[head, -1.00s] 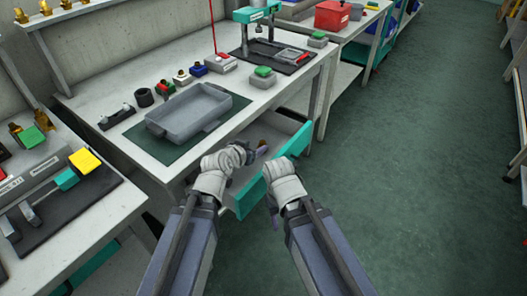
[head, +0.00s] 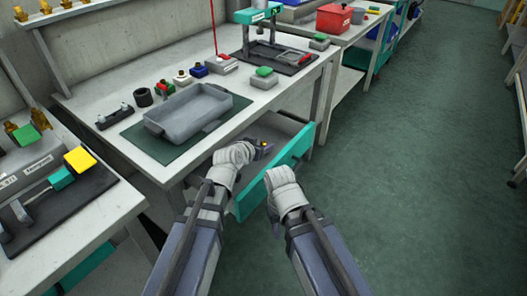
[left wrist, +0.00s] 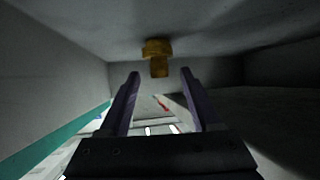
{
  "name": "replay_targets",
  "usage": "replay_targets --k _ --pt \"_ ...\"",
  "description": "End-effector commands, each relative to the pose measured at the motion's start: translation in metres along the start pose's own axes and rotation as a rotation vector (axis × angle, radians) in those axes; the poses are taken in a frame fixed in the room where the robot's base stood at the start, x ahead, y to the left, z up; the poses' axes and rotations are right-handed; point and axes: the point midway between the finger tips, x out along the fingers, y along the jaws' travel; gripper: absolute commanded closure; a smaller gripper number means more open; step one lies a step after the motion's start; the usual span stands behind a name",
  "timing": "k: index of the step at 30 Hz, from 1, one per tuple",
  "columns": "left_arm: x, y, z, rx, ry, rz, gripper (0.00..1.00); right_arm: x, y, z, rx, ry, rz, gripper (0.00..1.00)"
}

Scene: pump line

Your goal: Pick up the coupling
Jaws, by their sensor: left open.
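The coupling (head: 264,144) is a small brass-coloured piece inside the open drawer with the teal front (head: 276,172). In the left wrist view the coupling (left wrist: 158,55) shows a wide end and a narrower stem. My left gripper (head: 262,151) is inside the drawer and open, right by the coupling. In the left wrist view its two purple fingers (left wrist: 160,75) lie either side of the coupling's line, with the coupling just past the tips and not gripped. My right gripper (head: 276,228) hangs outside the drawer front; its fingers are mostly hidden by my arm.
The drawer walls (left wrist: 85,85) stand close around my left gripper. Above, the bench carries a grey tray (head: 188,112), small coloured-top blocks (head: 198,69) and a press (head: 262,35). The floor (head: 420,150) to the right is clear.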

Motion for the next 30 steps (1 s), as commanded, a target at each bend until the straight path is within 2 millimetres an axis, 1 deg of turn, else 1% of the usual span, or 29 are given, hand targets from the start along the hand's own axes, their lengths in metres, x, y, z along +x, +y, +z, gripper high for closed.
replay_targets --k 1,3,5,11,28,30 --pt "0.014 -0.001 0.002 0.0 0.0 0.001 0.36 0.008 -0.001 -0.001 0.0 0.0 0.001 0.5" --pt "0.021 -0.001 0.002 -0.001 0.0 0.001 0.36 0.011 -0.001 -0.001 -0.001 0.0 0.002 0.5" --pt "0.024 0.0 0.001 0.0 0.0 0.0 0.36 0.012 -0.001 -0.001 -0.001 0.0 0.002 0.5" --pt "0.022 0.0 0.0 0.0 0.0 0.0 0.36 0.01 -0.001 -0.001 -0.001 0.0 0.002 0.5" --pt "0.022 0.0 0.0 0.0 0.0 0.0 1.0 0.011 -0.001 -0.001 -0.001 0.0 0.002 0.5" --pt "0.022 0.0 0.0 0.0 0.0 0.0 1.0 0.011 -0.001 -0.001 -0.001 0.0 0.002 0.5"
